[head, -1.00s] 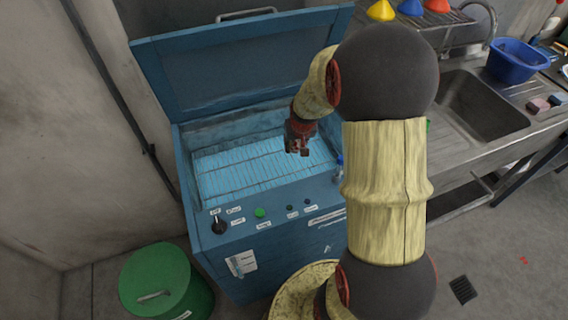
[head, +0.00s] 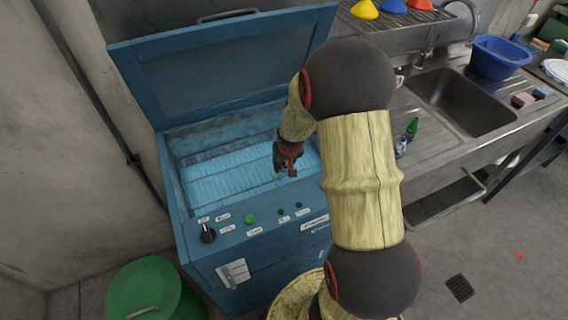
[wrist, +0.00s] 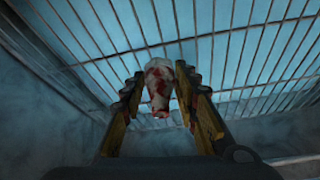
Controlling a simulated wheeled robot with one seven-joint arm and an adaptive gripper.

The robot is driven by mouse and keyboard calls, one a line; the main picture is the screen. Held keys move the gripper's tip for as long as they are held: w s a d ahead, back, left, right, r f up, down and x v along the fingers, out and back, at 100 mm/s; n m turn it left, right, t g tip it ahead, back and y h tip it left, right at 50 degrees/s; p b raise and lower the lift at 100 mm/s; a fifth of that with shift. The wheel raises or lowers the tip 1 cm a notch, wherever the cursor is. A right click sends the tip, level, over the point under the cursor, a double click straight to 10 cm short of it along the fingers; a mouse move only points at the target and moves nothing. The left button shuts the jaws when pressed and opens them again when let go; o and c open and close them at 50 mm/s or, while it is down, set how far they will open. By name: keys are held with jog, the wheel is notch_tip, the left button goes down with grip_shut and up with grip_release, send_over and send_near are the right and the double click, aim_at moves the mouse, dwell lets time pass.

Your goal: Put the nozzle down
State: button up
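A small whitish nozzle with red stains (wrist: 158,85) sits between the fingertips of my gripper (wrist: 160,78) in the wrist view. The fingers look closed against its sides, though the contact is partly hard to see. In the head view my gripper (head: 289,160) points down inside the open blue cabinet, toward its right side. Below it lies a wire rack (head: 230,178) lit pale blue; its bars (wrist: 240,60) also show behind the nozzle in the wrist view. The gap between nozzle and rack cannot be judged exactly.
The blue cabinet (head: 265,255) has a raised lid (head: 230,70) behind and a control panel in front. A green bin (head: 150,292) stands front left. At right is a steel sink (head: 460,105) with a blue basin (head: 500,57) and a green bottle (head: 412,127). The rack's left side is free.

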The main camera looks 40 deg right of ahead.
jog(key=o, duration=0.5)
jog(key=s+a+r+n+p, duration=0.1)
jog(key=s+a+r, duration=0.2)
jog(key=a+r, duration=0.35)
jog(key=s+a+r+n+t+p, duration=0.1)
jog(key=s+a+r+p, duration=0.15)
jog(key=r, duration=0.75)
jog(key=s+a+r, duration=0.3)
jog(key=a+r, duration=0.3)
jog(key=r, duration=0.3)
jog(key=s+a+r+n, duration=0.1)
jog(key=s+a+r, duration=0.1)
jog(key=s+a, duration=0.1)
jog(key=s+a+r+n+y, duration=0.1)
jog(key=s+a+r, duration=0.1)
jog(key=s, duration=0.4)
jog(key=s+a+r+n+y, duration=0.1)
jog(key=s+a+r, duration=0.2)
jog(key=s+a, duration=0.1)
jog(key=shift+s+a+t, duration=0.3)
jog(key=shift+a, duration=0.05)
